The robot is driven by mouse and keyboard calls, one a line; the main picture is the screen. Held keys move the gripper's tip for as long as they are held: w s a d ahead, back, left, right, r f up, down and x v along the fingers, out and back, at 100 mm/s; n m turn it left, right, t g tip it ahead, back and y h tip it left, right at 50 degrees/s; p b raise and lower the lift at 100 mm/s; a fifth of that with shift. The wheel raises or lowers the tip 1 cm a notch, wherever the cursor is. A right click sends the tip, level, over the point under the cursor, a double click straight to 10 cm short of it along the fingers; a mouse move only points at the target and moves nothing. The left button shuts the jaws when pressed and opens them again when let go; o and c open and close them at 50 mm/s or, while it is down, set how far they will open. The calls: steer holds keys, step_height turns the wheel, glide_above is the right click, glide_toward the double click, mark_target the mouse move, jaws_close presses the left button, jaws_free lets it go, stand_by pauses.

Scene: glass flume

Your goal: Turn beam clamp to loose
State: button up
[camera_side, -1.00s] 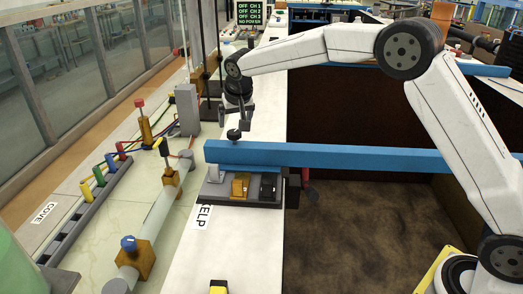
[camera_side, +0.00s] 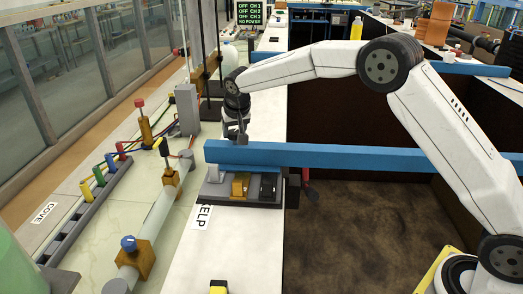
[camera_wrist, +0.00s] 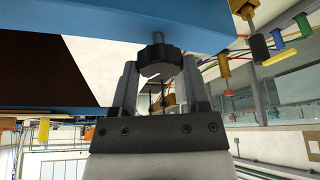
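The beam clamp's dark, lobed knob (camera_wrist: 160,62) sits on a short stem against the blue beam (camera_wrist: 60,20). In the side view the beam (camera_side: 330,154) runs to the right, and its left end rests above a grey base. My gripper (camera_side: 238,138) is down at the beam's left end and hides most of the knob there. In the wrist view my gripper's two fingers (camera_wrist: 160,75) stand on either side of the knob, meeting its edges with no clear gap. The clamp's turn position cannot be read.
A grey base with a yellow block (camera_side: 240,186) and a dark block (camera_side: 268,187) sits below the beam end. A pipe with a blue-knobbed valve (camera_side: 130,245) lies left. A rack of coloured plugs (camera_side: 95,185) is farther left. The white ledge in front is mostly clear.

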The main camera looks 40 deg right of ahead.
steer(key=c, duration=0.4)
steer(key=shift+o, duration=0.2)
steer(key=shift+n, duration=0.6)
steer(key=n+y, duration=0.1)
steer(key=n, duration=0.2)
steer(key=shift+d+n+y, duration=0.2)
steer(key=shift+n+y, duration=0.1)
steer(key=shift+y, duration=0.1)
steer(key=n+y, duration=0.1)
steer(key=n, duration=0.2)
steer(key=n+y, duration=0.1)
steer(key=n, duration=0.1)
steer(key=shift+d+n+g, duration=0.15)
steer(key=shift+n+g, duration=0.25)
steer(key=n, duration=0.3)
steer(key=n+g+y, duration=0.1)
steer(key=n, duration=0.1)
steer(key=shift+w+d+n+g+y, duration=0.2)
steer(key=shift+n+g+y, duration=0.1)
steer(key=shift+n, duration=0.1)
steer(key=n+g, duration=0.1)
steer(key=n, duration=0.1)
steer(key=n+g, duration=0.1)
steer(key=n, duration=0.2)
steer(key=shift+w, duration=0.15)
steer(key=shift+n, duration=0.3)
